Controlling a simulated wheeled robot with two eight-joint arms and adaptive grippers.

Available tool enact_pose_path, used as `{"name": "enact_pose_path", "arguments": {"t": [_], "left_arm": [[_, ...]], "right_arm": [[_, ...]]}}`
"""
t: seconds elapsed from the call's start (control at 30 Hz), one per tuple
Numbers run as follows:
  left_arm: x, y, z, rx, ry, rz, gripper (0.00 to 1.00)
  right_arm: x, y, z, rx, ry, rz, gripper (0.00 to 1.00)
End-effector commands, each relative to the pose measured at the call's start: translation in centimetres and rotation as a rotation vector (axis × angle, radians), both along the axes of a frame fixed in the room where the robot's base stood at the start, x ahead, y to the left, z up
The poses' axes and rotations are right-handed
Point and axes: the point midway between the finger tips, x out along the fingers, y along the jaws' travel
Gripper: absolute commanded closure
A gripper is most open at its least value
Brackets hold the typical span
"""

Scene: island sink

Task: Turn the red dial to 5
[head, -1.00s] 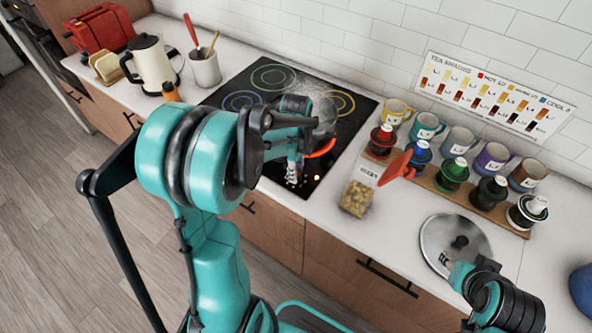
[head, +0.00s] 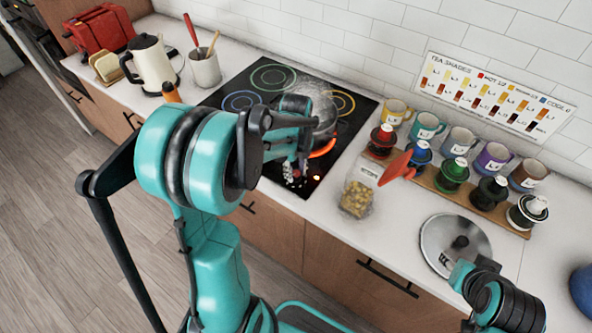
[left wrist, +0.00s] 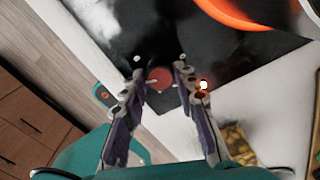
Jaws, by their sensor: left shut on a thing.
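The red dial (left wrist: 160,78) sits between the two fingers of my left gripper (left wrist: 160,90) in the left wrist view, with a light mark on it. The fingers are shut on it from both sides. Any numbers around the dial are too blurred to read. My right gripper (head: 447,262) is by the lid at the lower right, and its jaws do not show clearly.
A glass pot (head: 322,112) stands on the cooktop above a glowing orange ring (head: 322,150). A clear jar (head: 357,198) stands just right of the cooktop. A lid (head: 440,235) lies farther right. Mugs and coloured pots line the back right.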

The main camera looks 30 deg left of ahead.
Motion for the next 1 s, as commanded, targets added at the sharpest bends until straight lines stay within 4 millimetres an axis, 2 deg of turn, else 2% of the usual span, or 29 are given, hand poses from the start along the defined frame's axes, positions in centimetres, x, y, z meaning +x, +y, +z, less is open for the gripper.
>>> {"name": "enact_pose_path", "arguments": {"t": [0.33, 0.37, 0.4, 0.43, 0.77, 0.87, 1.0], "left_arm": [[0.0, 0.0, 0.0, 0.000, 0.000, -0.001, 1.00], [0.0, 0.0, 0.0, 0.000, 0.000, -0.001, 0.63], [0.0, 0.0, 0.0, 0.000, 0.000, -0.001, 0.53], [0.0, 0.0, 0.0, 0.000, 0.000, -0.001, 0.50], [0.0, 0.0, 0.2, 0.000, 0.000, 0.000, 0.50], [0.0, 0.0, 1.3, 0.000, 0.000, 0.000, 0.50], [0.0, 0.0, 4.0, 0.000, 0.000, 0.000, 0.50]], "right_arm": [[0.0, 0.0, 0.0, 0.000, 0.000, 0.000, 0.60], [0.0, 0.0, 0.0, 0.000, 0.000, 0.000, 0.60], [0.0, 0.0, 0.0, 0.000, 0.000, 0.000, 0.60], [0.0, 0.0, 0.0, 0.000, 0.000, 0.000, 0.60], [0.0, 0.0, 0.0, 0.000, 0.000, 0.000, 0.60], [0.0, 0.0, 0.0, 0.000, 0.000, 0.000, 0.60], [0.0, 0.0, 0.0, 0.000, 0.000, 0.000, 0.60]]}}
